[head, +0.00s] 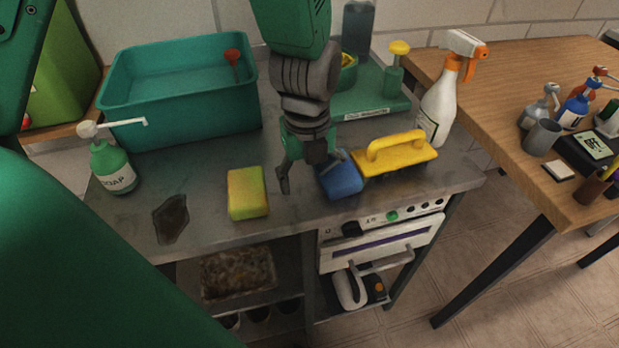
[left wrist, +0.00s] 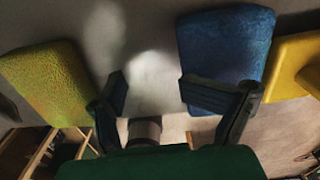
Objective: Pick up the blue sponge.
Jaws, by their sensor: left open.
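The blue sponge (head: 341,178) lies on the grey counter near its front edge, between the yellow-green sponge and a yellow-handled scrubber. It also shows in the left wrist view (left wrist: 226,45), right of centre. My left gripper (head: 312,174) is open and empty, pointing down at the counter. One finger overlaps the upper left of the blue sponge in the head view; the other stands left of it over bare counter. In the left wrist view the gripper (left wrist: 155,95) has its right finger across the sponge's near end. Whether it touches is unclear. My right gripper is not in view.
A yellow-green sponge (head: 247,192) lies left of the gripper; the yellow scrubber (head: 402,158) lies close on the right. A spray bottle (head: 440,105), a teal tub (head: 180,100) and a soap bottle (head: 112,168) stand around. A dark patch (head: 171,219) marks the front left.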

